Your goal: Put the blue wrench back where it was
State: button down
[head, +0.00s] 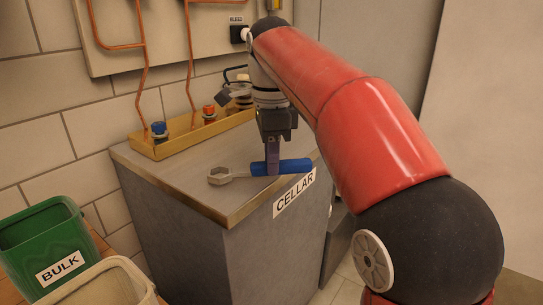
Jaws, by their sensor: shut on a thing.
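The blue wrench (293,167) has a blue handle and a grey ring-shaped head (220,176). It lies level, with its head to the left, at the front part of the grey cabinet top labelled CELLAR (190,180). My gripper (272,168) points down and is shut on the wrench's handle near the head. I cannot tell whether the wrench touches the top or is held just above it.
A yellow tray (180,146) at the back of the cabinet top holds valves with blue and red caps. Copper pipes run down a wall panel (170,25) behind it. A green BULK bin (45,240) and a beige bin (105,285) stand at lower left.

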jog(key=shift+f+b, duration=0.5)
jog(key=shift+f, duration=0.2)
jog(key=c, duration=1.6)
grip_release()
jog(key=o, duration=0.5)
jog(key=shift+o, duration=0.2)
notch_tip(320, 180, up, 5)
jog(key=p, duration=0.5)
jog(key=shift+p, duration=0.3)
jog(key=shift+r, duration=1.05)
